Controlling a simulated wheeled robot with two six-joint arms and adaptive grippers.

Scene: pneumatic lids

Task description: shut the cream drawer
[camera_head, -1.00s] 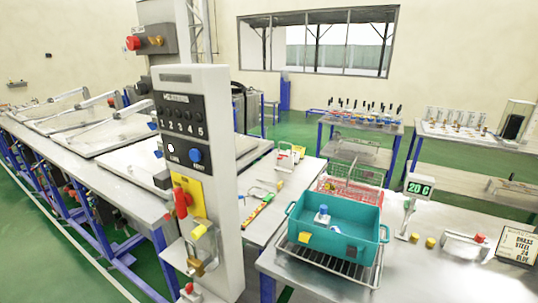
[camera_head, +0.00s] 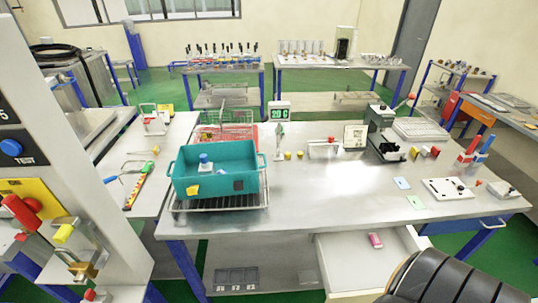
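The cream drawer (camera_head: 345,266) is pulled out under the right half of the steel table (camera_head: 310,198), at the bottom of the head view. A small pink object (camera_head: 375,240) lies inside it, towards the back. A black ribbed arm part of mine covers the drawer's front right corner. Neither of my grippers is in view.
A teal crate (camera_head: 240,184) stands on a wire rack on the table's left side. A blue drawer (camera_head: 465,227) sits under the table's right end. A grey partitioned tray (camera_head: 236,280) lies low, left of the cream drawer. The control column (camera_head: 70,150) stands at left.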

